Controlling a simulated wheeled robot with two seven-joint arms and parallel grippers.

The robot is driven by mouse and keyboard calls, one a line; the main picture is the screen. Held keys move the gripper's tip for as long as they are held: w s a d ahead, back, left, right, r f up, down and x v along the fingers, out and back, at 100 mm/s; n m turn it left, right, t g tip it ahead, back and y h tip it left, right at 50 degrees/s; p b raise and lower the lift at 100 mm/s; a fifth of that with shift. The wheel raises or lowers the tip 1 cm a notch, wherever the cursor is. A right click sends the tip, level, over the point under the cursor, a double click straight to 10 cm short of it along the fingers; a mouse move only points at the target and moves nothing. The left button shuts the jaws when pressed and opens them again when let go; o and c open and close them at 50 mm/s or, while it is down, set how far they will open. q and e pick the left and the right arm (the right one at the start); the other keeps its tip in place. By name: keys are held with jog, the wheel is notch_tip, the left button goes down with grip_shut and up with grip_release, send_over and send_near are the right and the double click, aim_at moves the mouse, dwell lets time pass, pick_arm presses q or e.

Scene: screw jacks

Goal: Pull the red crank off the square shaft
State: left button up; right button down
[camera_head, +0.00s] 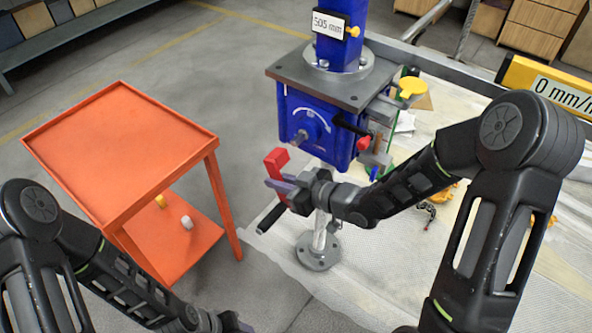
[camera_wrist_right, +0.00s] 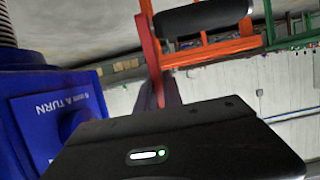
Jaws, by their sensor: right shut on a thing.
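The red crank (camera_head: 276,160) is held by my right gripper (camera_head: 280,186), in front of the blue gearbox (camera_head: 318,122). Its red hub end sticks up above the fingers and its black handle (camera_head: 270,217) hangs at the lower left. The square shaft (camera_head: 297,142) sticks out of the gearbox face; its end looks bare, a little right of the red hub. In the right wrist view the red arm (camera_wrist_right: 151,50) rises from the fingers beside the black handle (camera_wrist_right: 203,17). My left gripper (camera_head: 236,322) is partly cut off at the bottom edge; its jaws are unclear.
An orange two-level table (camera_head: 120,140) stands at the left, its top empty, with small parts on its lower shelf. A steel post on a round foot (camera_head: 318,252) stands behind my right gripper. A red-tipped lever (camera_head: 362,143) sits right of the shaft.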

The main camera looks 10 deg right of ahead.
jog(key=shift+r, duration=0.2)
jog(key=shift+s+a+f+b, duration=0.1)
jog(key=shift+s+a+b, duration=0.65)
jog(key=shift+s+a, duration=0.3)
jog(key=shift+s+a+b, duration=0.7)
jog(key=shift+s+a, duration=0.15)
jog(key=shift+a, duration=0.4)
